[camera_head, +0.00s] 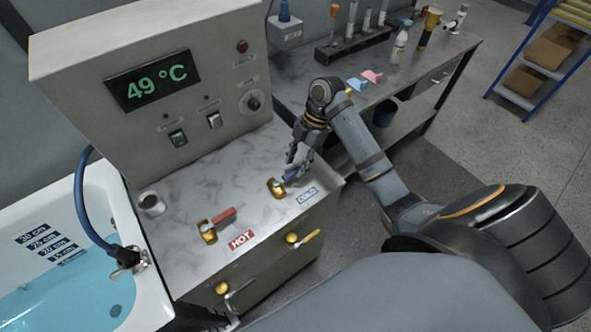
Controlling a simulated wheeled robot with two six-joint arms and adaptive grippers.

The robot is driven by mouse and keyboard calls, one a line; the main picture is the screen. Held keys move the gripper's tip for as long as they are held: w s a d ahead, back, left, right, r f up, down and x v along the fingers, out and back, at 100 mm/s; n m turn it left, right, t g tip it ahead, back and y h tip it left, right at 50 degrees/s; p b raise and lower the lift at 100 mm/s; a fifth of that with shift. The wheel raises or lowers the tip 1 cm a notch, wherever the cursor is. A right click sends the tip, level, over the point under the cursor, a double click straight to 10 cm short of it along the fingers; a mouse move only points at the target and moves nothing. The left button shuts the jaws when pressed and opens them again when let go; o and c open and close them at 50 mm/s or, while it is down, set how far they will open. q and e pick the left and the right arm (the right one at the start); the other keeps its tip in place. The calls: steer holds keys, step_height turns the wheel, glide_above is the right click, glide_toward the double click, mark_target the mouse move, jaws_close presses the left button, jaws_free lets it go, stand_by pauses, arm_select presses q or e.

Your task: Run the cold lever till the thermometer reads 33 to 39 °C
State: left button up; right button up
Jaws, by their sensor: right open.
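The thermometer display (153,80) on the grey control panel reads 49 °C in green digits. The cold lever (278,186) has a brass base and stands on the marble counter behind the blue-lettered COLD label (307,196). The hot lever (216,225), with a red handle and brass base, stands to the left near the red HOT label (241,240). My left gripper is not in view.
A white bathtub (90,178) with blue water and a dark hose (82,205) is at the left. A cluttered bench (420,62) stands behind my right arm.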

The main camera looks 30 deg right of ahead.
steer(key=shift+s+a+f, duration=0.1)
steer(key=shift+a+f, duration=0.05)
steer(key=shift+f, duration=0.15)
steer(key=shift+s+a+f, duration=0.1)
steer(key=shift+c, duration=1.4)
steer(key=c, duration=0.5)
jaws_close()
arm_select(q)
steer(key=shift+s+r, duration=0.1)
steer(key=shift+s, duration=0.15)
